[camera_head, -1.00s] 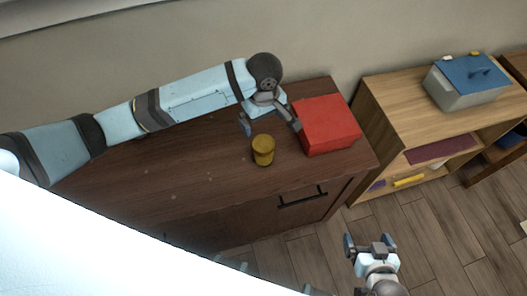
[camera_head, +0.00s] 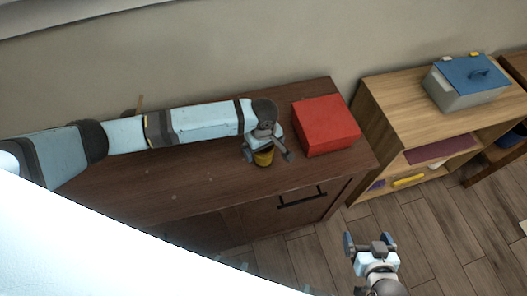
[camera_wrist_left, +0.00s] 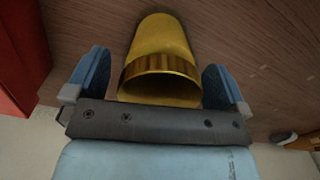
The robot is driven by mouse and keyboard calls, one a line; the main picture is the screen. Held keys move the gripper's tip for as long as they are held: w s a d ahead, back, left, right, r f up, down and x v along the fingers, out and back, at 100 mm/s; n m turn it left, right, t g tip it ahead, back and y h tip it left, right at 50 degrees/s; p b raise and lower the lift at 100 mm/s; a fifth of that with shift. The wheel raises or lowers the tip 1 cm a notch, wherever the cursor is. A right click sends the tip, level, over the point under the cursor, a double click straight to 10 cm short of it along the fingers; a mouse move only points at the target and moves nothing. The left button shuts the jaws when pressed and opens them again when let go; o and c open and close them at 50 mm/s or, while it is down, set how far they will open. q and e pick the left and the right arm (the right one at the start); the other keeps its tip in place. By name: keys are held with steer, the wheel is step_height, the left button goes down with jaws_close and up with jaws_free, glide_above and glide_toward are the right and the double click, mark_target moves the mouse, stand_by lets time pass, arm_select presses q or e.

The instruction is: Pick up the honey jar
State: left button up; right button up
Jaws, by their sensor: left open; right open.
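The honey jar (camera_head: 264,159) is a small golden-yellow cylinder on the dark brown cabinet top, partly hidden by my left gripper in the head view. In the left wrist view the jar (camera_wrist_left: 160,62) lies between the two blue-padded fingers, with gaps at both sides. My left gripper (camera_head: 267,155) is open, its fingers on either side of the jar; it also shows in the left wrist view (camera_wrist_left: 158,78). My right gripper (camera_head: 371,243) is open and empty, above the floor right of the cabinet.
A red box (camera_head: 326,125) sits on the cabinet top (camera_head: 190,185) just right of the jar. A light wooden shelf (camera_head: 400,105) stands to the right, bearing a grey bin with a blue lid (camera_head: 468,82). The cabinet top in front of my left arm is clear.

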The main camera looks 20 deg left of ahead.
arm_select(q)
steer(key=c, duration=1)
steer(key=shift+c, duration=0.9)
steer(key=shift+r, duration=0.15)
